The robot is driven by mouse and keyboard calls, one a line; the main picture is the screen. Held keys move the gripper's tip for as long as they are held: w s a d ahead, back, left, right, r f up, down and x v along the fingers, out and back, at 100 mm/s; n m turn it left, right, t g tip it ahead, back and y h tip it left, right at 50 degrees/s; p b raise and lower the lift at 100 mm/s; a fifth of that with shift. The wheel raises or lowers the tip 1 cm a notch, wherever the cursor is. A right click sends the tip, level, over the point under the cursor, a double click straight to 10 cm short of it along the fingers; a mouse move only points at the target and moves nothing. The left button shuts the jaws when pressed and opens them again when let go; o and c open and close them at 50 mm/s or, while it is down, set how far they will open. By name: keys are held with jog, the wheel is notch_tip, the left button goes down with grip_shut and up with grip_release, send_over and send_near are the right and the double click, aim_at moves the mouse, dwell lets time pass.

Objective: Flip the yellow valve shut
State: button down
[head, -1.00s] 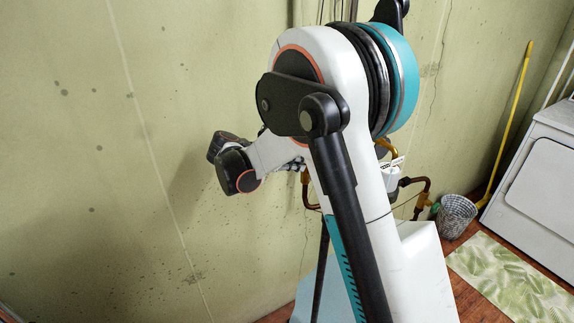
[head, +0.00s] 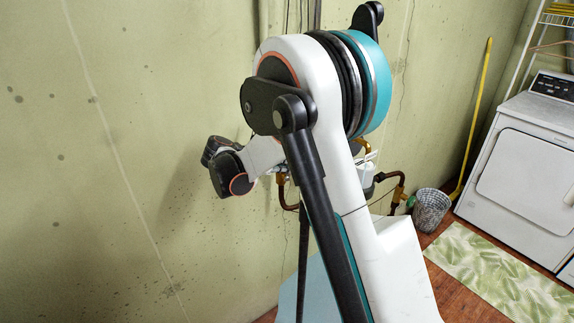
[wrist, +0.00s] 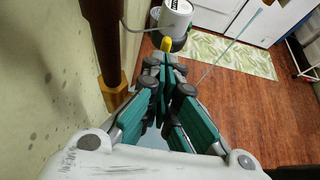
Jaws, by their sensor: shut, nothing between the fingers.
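In the wrist view a small yellow piece (wrist: 166,44), which looks like the tip of the yellow valve's handle, shows just beyond my fingertips. I cannot tell whether it touches them. My gripper (wrist: 165,62) is shut and empty, its teal and black fingers together. The valve's body is hidden behind the fingers. In the head view my arm covers the valve area and most of the gripper. Copper pipes (head: 397,183) show beside the arm near the wall.
A thick brown pipe with a brass end (wrist: 113,88) is close on the left in the wrist view. A white cylinder (wrist: 176,16) stands beyond the fingers. A wire bin (head: 431,210), green leaf mat (head: 495,272) and white appliance (head: 530,165) are at right. Open wooden floor (wrist: 255,110) lies right.

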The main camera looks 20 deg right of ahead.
jog(key=shift+d+r+y+p, duration=0.15)
jog(key=shift+d+y+p, duration=0.2)
jog(key=shift+y+p, duration=0.2)
jog(key=shift+w+d+g+y+p, duration=0.15)
jog(key=shift+d+g+y+p, duration=0.25)
jog(key=shift+d+y+p, duration=0.6)
jog(key=shift+a+y+p, duration=0.1)
jog(key=shift+y+p, duration=0.2)
jog(key=shift+y, duration=0.15)
jog(key=shift+w+d+f, duration=0.15)
jog(key=shift+d+f, duration=0.05)
jog(key=shift+f, duration=0.05)
jog(key=shift+d, duration=0.15)
jog(key=p+v, duration=0.4)
jog(key=v, duration=1)
jog(key=shift+d+r+p, duration=0.25)
jog(key=shift+d+p, duration=0.1)
jog(key=shift+d, duration=0.05)
jog(key=shift+w, duration=0.15)
